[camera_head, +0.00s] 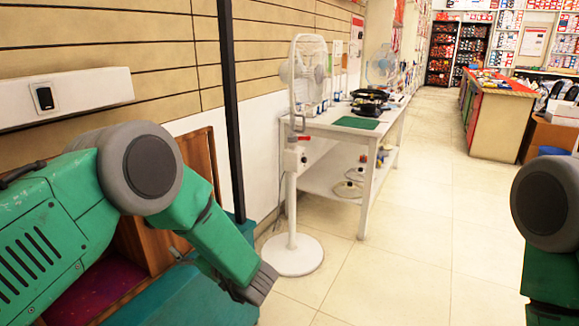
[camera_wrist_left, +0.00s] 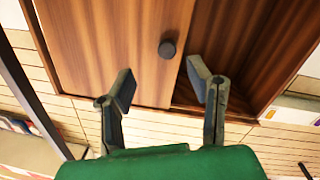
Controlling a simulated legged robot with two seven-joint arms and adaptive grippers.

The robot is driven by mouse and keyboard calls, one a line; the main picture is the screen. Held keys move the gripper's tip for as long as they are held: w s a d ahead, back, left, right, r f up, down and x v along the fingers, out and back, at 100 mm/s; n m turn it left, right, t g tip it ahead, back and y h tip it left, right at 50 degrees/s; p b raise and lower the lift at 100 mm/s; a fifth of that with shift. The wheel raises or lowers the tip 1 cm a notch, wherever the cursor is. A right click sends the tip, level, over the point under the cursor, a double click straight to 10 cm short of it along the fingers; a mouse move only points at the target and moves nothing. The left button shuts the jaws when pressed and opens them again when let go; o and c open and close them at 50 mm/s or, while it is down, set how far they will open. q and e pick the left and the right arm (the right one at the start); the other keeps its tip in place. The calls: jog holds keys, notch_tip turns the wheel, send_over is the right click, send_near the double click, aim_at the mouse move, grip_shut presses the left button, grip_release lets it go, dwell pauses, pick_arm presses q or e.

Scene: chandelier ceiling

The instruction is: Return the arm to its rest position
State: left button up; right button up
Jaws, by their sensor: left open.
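My left arm comes in from the left in the head view, bent downward. Its gripper (camera_head: 258,285) hangs low near a teal surface, and its fingers are hard to make out there. In the left wrist view the left gripper (camera_wrist_left: 163,88) is open, with nothing between its two spread fingers. Beyond the fingertips is a wooden cabinet (camera_wrist_left: 110,45) with a round dark knob (camera_wrist_left: 167,49), apart from the fingers. My right arm shows only as a piece at the right edge of the head view, and its gripper is out of frame.
A brown wooden panel (camera_head: 201,155) and a dark upright post (camera_head: 230,100) stand close to my left arm. A white pedestal fan (camera_head: 293,200) stands just beyond. A white table (camera_head: 325,122) holds dark pans (camera_head: 370,97). The tiled floor (camera_head: 415,240) at centre right is clear.

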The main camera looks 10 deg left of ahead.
pick_arm(q)
jog(key=s+d+f+m+t+h+p, duration=0.1)
jog(key=s+d+f+m+h+p, duration=0.1)
jog(key=s+f+m+h, duration=1.2)
jog(key=s+f+m+g+h, duration=0.1)
jog(key=s+g, duration=0.3)
jog(key=s, duration=0.8)
jog(key=s+f+m+g, duration=0.2)
jog(key=s+f+g, duration=0.1)
jog(key=s, duration=1)
jog(key=shift+s+d+f+g+h, duration=0.25)
jog(key=shift+g+h, duration=0.15)
jog(key=shift+g, duration=0.3)
